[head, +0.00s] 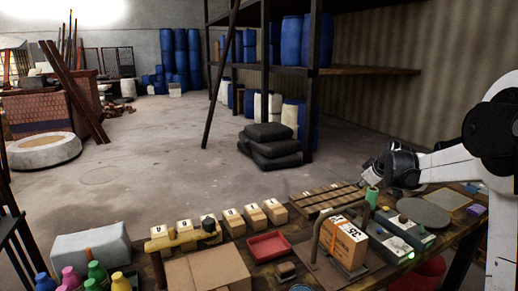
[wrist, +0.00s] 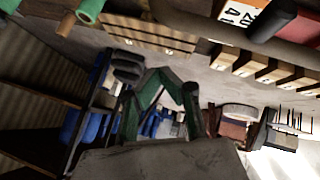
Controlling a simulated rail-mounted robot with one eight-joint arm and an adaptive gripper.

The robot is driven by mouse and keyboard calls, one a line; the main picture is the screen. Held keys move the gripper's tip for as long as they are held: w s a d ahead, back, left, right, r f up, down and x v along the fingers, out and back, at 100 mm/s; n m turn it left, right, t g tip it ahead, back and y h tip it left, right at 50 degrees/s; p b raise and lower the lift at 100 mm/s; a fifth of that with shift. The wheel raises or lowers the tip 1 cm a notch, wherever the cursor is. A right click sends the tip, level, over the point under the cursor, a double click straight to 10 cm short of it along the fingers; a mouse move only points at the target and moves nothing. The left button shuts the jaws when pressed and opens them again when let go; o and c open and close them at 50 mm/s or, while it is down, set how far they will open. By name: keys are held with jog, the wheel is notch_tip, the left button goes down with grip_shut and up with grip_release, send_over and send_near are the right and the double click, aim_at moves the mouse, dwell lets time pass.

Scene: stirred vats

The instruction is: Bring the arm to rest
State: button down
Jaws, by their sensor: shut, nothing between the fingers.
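My arm reaches in from the right edge in the head view. My gripper (head: 368,168) is at its end, above the right part of the workbench (head: 150,282), apart from the things there. In the wrist view my gripper (wrist: 167,73) shows from behind, its green-grey fingers drawn together at the tips with nothing between them. A green cylinder (head: 371,196) stands just below the gripper in the head view; it also shows at the top left of the wrist view (wrist: 90,10).
The bench carries a slatted wooden rack (head: 325,199), an orange-and-white box (head: 343,243) under a curved bar, a red tray (head: 268,247), lettered wooden blocks (head: 275,212) and a round grey plate (head: 424,212). Black sacks (head: 270,146) lie beyond. The air around the gripper looks clear.

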jog(key=s+a+r+m, duration=0.1)
jog(key=s+a+r, duration=0.25)
jog(key=s, duration=0.45)
jog(key=s+a+r+m+g, duration=0.1)
jog(key=s+a+r, duration=0.1)
jog(key=s+a, duration=0.45)
jog(key=s+a+r+m, duration=0.2)
jog(key=s+r, duration=0.1)
jog(key=s, duration=0.6)
jog(key=s+a+f+m, duration=0.1)
jog(key=s+a+f, duration=0.1)
jog(key=s, duration=0.6)
jog(key=s+a+f+m, duration=0.1)
jog(key=s+f, duration=0.1)
jog(key=s, duration=0.6)
jog(key=s+a+f+m, duration=0.1)
jog(key=s+a+f, duration=0.1)
jog(key=s, duration=0.6)
jog(key=shift+s+a+f+m+h, duration=0.15)
jog(key=shift+a+f+m+h, duration=0.2)
jog(key=shift+m+h, duration=0.05)
